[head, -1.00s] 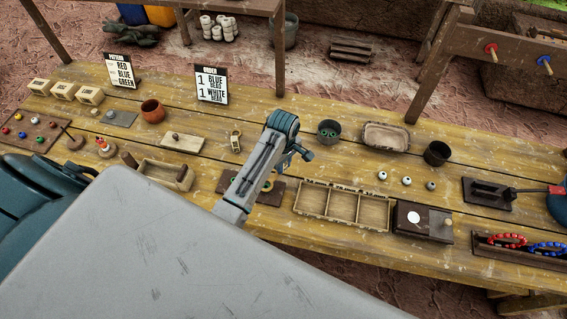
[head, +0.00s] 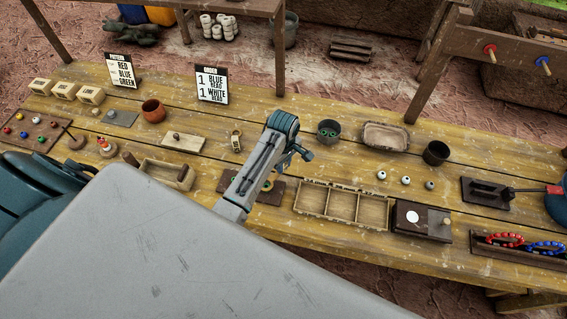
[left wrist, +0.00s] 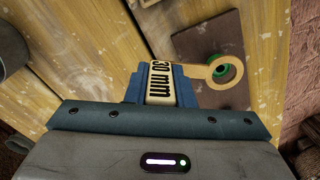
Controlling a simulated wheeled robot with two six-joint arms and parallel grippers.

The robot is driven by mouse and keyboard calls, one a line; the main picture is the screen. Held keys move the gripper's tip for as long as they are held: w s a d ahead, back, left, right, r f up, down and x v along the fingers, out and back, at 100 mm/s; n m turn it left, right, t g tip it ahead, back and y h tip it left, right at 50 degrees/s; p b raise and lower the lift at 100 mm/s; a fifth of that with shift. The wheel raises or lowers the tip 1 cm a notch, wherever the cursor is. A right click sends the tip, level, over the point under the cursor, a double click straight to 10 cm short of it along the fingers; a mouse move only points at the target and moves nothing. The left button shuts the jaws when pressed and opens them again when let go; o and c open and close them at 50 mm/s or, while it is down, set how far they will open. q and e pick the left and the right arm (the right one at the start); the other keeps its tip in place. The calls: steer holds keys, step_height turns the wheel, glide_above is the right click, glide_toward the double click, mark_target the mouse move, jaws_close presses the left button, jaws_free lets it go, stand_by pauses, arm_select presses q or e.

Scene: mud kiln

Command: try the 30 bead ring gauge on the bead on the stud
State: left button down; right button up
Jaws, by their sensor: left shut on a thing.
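My left gripper (left wrist: 160,86) is shut on the handle of a bead ring gauge (left wrist: 156,80) marked 30 mm in the left wrist view. The gauge's tan ring (left wrist: 239,66) is over a green bead (left wrist: 222,73) on a dark brown board (left wrist: 190,42). Green shows inside the ring; I cannot tell whether the ring sits around the bead or just above it. The stud is not clearly visible. In the head view my left arm covers the gripper and part of the board (head: 274,196). My right gripper is not in view.
Beside the board are an empty divided tray (head: 328,216) and a wooden box (head: 180,172). Another small tagged ring (head: 236,140) lies behind.

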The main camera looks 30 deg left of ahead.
arm_select(q)
steer(key=shift+f, duration=0.6)
stand_by(0.4)
steer(key=shift+r, duration=0.15)
stand_by(0.4)
steer(key=shift+r, duration=2)
